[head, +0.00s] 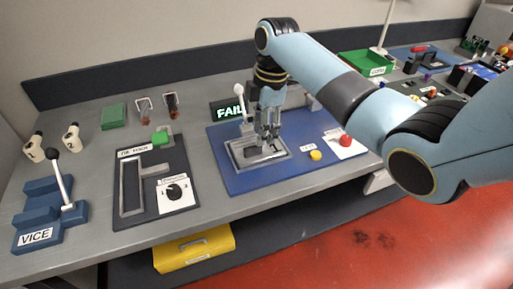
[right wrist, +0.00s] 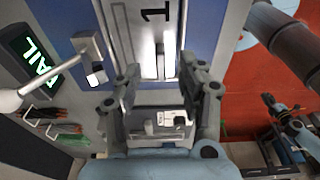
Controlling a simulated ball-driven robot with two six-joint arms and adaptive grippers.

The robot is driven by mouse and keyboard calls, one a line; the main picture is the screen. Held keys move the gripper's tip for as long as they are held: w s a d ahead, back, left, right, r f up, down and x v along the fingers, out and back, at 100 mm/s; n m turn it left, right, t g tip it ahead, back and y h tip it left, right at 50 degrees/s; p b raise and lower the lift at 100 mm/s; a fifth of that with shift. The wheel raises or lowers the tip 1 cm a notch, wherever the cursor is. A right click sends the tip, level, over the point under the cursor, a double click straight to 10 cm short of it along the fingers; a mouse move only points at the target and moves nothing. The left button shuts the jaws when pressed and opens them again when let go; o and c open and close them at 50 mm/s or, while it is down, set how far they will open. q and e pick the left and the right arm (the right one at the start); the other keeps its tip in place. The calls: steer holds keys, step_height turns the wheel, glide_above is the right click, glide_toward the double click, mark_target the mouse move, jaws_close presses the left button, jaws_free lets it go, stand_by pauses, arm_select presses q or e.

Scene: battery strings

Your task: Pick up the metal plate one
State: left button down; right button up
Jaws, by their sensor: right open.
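Metal plate one, a bright metal piece (right wrist: 147,45) with a black "1" printed above it in the right wrist view, lies in the grey fixture on the blue mat. In the head view the fixture (head: 279,156) shows, but the plate is mostly hidden by my right gripper (head: 268,135). That gripper points down over the fixture. In the right wrist view my right gripper (right wrist: 160,75) is open, its two fingers on either side of the plate's near end; I cannot tell whether they touch it. My left gripper (right wrist: 275,108) seems to show at the wrist view's right edge, small and unclear.
A FAIL display (head: 228,110) and a white-knobbed lever (head: 241,98) stand close behind the gripper. A yellow button (head: 315,155) and a red button (head: 346,140) are to the right. A blue vice (head: 45,210) and a dark panel (head: 180,162) are left.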

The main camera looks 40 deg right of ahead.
step_height(320, 180, down, 4)
steer(key=shift+a+f, duration=0.15)
jaws_close()
stand_by(0.4)
